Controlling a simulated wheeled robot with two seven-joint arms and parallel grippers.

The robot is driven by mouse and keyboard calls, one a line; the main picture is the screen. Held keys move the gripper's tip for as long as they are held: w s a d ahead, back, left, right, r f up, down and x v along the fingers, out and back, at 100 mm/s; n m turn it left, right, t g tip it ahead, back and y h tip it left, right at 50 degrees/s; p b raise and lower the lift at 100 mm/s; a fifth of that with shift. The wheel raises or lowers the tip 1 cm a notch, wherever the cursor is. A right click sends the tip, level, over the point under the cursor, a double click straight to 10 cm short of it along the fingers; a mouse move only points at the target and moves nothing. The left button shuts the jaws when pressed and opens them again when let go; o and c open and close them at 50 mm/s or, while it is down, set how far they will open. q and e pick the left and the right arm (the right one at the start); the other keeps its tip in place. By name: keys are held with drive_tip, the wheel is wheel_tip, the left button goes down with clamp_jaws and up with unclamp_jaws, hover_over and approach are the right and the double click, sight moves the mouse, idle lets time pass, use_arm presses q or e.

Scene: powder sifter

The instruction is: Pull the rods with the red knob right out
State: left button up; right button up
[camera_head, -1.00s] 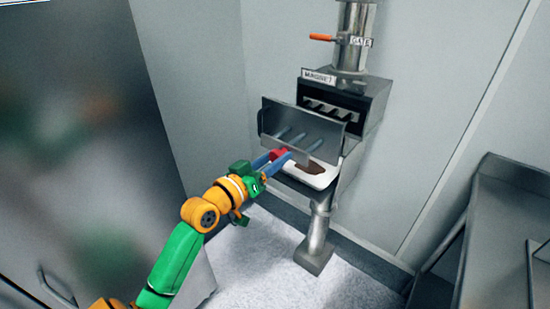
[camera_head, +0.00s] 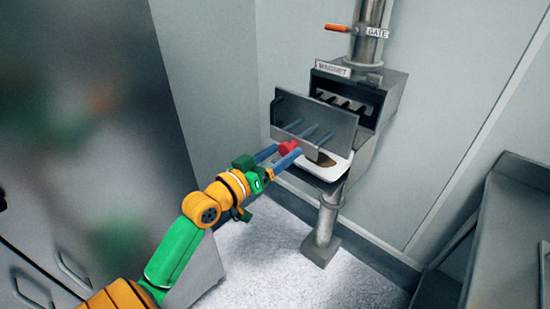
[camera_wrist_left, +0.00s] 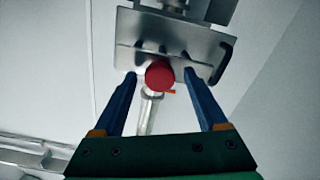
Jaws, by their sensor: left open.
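The red knob (camera_head: 288,148) is in front of a grey metal plate (camera_head: 340,128), low on its face. Several rods (camera_head: 352,104) show between the plate and the dark opening of the magnet housing (camera_head: 388,97), and the plate stands out from that opening. My left gripper (camera_head: 286,152) is open, with its blue fingers on either side of the knob. In the left wrist view the knob (camera_wrist_left: 159,74) lies between the open fingertips (camera_wrist_left: 160,78), with a gap on both sides. My right gripper is not in view.
A white tray (camera_head: 338,172) with brown powder (camera_head: 322,158) is under the plate. An orange gate handle (camera_head: 337,28) is on the pipe above. A grey metal counter (camera_head: 515,215) stands at the right. The floor at lower middle (camera_head: 270,260) is clear.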

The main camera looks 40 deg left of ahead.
use_arm(q)
drive_tip(key=s, duration=0.2)
drive_tip(key=s+b, duration=0.1)
drive_tip(key=s, duration=0.1)
drive_tip(key=shift+s+a+f, duration=0.2)
drive_tip(key=shift+s, duration=0.1)
drive_tip(key=shift+s+r, duration=0.2)
drive_tip(key=shift+s, duration=0.2)
